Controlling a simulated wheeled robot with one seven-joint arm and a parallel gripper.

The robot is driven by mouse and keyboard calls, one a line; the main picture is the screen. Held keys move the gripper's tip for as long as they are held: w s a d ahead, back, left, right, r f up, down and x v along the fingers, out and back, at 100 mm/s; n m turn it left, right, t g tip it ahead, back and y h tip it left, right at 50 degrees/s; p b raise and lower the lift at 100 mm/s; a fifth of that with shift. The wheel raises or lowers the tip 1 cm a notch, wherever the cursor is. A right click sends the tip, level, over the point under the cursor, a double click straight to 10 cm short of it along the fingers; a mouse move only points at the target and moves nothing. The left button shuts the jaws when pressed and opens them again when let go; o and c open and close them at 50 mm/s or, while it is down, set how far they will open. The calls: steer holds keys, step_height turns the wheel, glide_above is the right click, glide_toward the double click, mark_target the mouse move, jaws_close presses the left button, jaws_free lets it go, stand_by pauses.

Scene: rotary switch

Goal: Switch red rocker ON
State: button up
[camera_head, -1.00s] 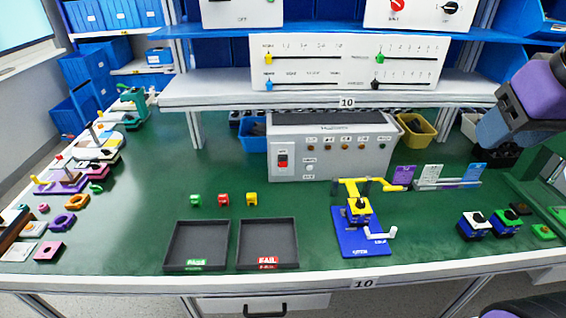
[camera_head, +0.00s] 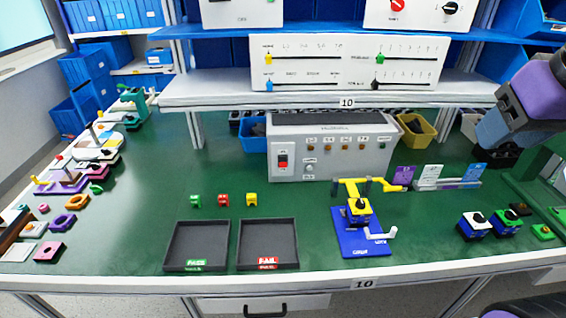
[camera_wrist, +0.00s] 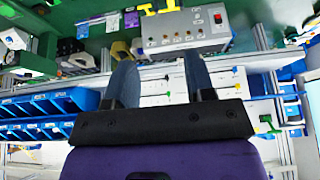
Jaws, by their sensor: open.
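The red rocker (camera_head: 283,161) sits on a small white plate at the left of the sloped front of a grey control box (camera_head: 345,165), at the back of the green bench. Its on or off position is too small to tell. In the wrist view the grey box (camera_wrist: 180,36) appears upside down at the top, with the rocker (camera_wrist: 218,18) near its right end. My gripper (camera_wrist: 160,70) is open and empty, its two fingers spread and apart from the box.
A shelf (camera_head: 350,97) carrying a white slider panel (camera_head: 347,63) overhangs the box. Small coloured blocks, two dark trays (camera_head: 197,246) and a blue fixture with a yellow clamp (camera_head: 361,240) stand in front. A yellow bin (camera_head: 417,135) stands right of the box.

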jaws_close()
stand_by(1.9)
